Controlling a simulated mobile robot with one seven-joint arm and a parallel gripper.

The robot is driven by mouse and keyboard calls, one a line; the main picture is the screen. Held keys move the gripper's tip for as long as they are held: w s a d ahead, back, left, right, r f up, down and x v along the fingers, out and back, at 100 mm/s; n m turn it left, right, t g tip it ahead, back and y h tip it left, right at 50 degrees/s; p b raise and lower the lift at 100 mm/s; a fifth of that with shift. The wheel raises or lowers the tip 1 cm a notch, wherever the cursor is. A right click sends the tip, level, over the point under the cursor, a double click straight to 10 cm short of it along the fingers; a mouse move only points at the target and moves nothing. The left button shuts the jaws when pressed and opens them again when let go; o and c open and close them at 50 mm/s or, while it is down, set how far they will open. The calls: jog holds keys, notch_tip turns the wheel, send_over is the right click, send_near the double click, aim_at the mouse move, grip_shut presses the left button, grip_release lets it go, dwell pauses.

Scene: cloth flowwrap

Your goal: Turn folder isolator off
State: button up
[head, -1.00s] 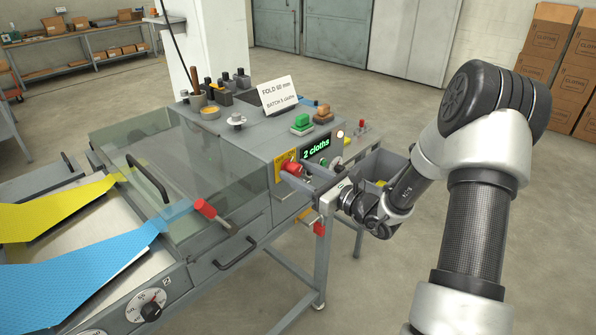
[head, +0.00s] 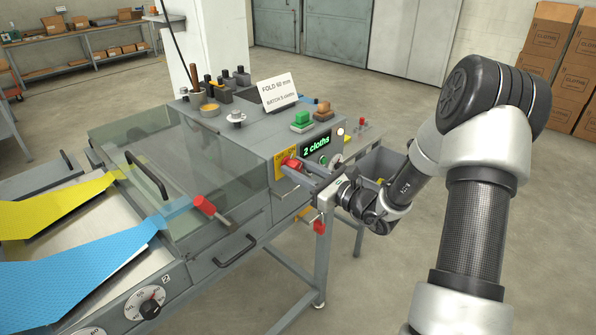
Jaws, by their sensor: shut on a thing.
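The folder isolator is a red handle (head: 291,163) on a yellow plate (head: 280,168), on the near end face of the grey folder machine (head: 251,140). My gripper (head: 301,169) reaches it from the right, and its fingers are shut on the red handle. The fingers hide part of the handle and the panel behind, so its exact angle is hard to read. The lit green display (head: 316,146) beside it reads "2 cloths".
A clear guard (head: 170,160) with a red-ended lever (head: 205,207) lies left of the isolator. Yellow cloth (head: 50,210) and blue cloth (head: 80,262) run into the machine. A red item (head: 319,228) hangs below my gripper. A grey bin (head: 380,162) stands behind my wrist. Floor at right is open.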

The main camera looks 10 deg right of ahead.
jog(key=n+b, duration=0.3)
jog(key=b, duration=0.1)
jog(key=n+b, duration=0.2)
jog(key=b, duration=0.2)
jog(key=shift+f+n, duration=0.4)
jog(key=n+b, duration=0.3)
jog(key=b, duration=0.3)
jog(key=shift+f+n+b, duration=0.1)
jog(key=shift+n+b, duration=0.2)
jog(key=n+b, duration=0.2)
jog(key=b, duration=0.2)
jog(key=shift+s+a+n, duration=0.1)
jog(key=shift+n, duration=0.3)
jog(key=shift+r+n+b, duration=0.3)
jog(key=shift+n+b, duration=0.9)
jog(key=shift+b, duration=0.05)
jog(key=shift+r+n, duration=0.1)
jog(key=shift+n, duration=1.2)
jog(key=o, duration=1.1)
jog(key=shift+c, duration=0.2)
